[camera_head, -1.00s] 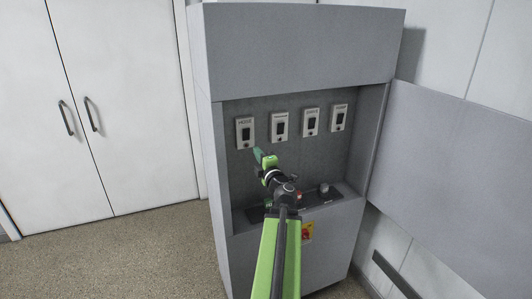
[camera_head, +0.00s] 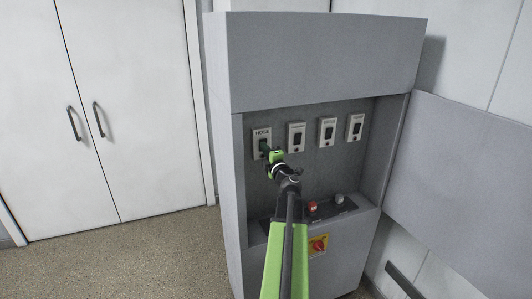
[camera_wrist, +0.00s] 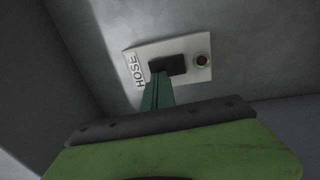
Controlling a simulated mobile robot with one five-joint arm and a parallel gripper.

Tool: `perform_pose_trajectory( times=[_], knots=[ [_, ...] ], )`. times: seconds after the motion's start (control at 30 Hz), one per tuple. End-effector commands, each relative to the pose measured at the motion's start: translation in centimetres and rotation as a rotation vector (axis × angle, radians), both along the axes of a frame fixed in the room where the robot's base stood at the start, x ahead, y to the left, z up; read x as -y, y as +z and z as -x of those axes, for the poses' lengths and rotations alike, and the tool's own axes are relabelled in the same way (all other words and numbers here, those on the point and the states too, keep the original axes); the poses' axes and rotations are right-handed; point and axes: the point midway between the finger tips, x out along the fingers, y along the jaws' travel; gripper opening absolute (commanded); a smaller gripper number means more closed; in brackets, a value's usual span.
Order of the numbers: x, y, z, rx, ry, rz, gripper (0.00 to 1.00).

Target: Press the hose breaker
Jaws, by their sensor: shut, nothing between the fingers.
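The hose breaker (camera_head: 262,134) is the leftmost pale plate in the recess of the grey cabinet. In the wrist view its plate (camera_wrist: 185,48) reads HOSE, with a dark rocker switch (camera_wrist: 168,66) and a small round red-brown light (camera_wrist: 202,61) beside it. My gripper (camera_head: 266,148) is shut and empty. Its green fingertips (camera_wrist: 158,80) are at the lower part of the switch in the wrist view and hide part of it. They look to be touching or very close to it; I cannot tell which.
Several similar breakers stand in a row to the right, the nearest (camera_head: 296,137) close by. Below is a panel with a red button (camera_head: 312,207) and a yellow-backed red switch (camera_head: 319,245). The open cabinet door (camera_head: 465,165) is at right. The recess's side wall is close on the left.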

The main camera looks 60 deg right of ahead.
Motion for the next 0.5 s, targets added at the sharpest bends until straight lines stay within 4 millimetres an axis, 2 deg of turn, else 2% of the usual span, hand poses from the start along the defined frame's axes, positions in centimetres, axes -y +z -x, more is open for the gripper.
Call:
perform_pose_trajectory(
  times=[0.1, 0.5],
  knots=[
    [0.8, 0.1, 0.1, 0.0, -0.006, 0.0, 0.0],
    [1.6, 0.3, 0.5, 0.0, -0.015, 0.0, 0.0]
  ],
)
